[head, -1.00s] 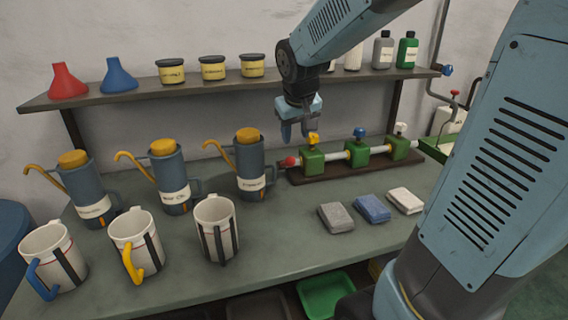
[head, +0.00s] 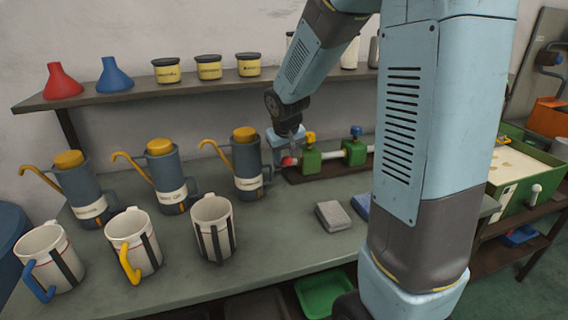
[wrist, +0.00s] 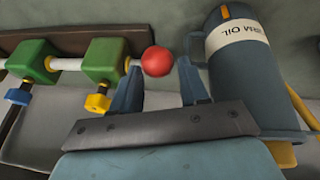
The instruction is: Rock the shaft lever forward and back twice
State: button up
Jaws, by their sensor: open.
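A white shaft (head: 330,153) runs through green blocks (head: 311,160) on a dark board at the back of the bench. A red ball knob (head: 288,161) is at its left end. My gripper (head: 282,155) is down at this knob, its fingers partly hidden by the arm. In the wrist view the open fingers (wrist: 159,68) stand either side of the red knob (wrist: 157,61), with the left finger close to it. I cannot tell whether a finger touches it. The green blocks (wrist: 104,60) lie to the left there.
A grey oil can (head: 247,165) stands close left of my gripper; its label shows in the wrist view (wrist: 238,40). More cans, several mugs (head: 213,226) and a grey block (head: 333,216) stand on the bench. A shelf (head: 150,92) runs above. A green machine (head: 515,175) is at right.

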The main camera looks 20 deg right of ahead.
jog(key=shift+x, duration=2.2)
grip_shut()
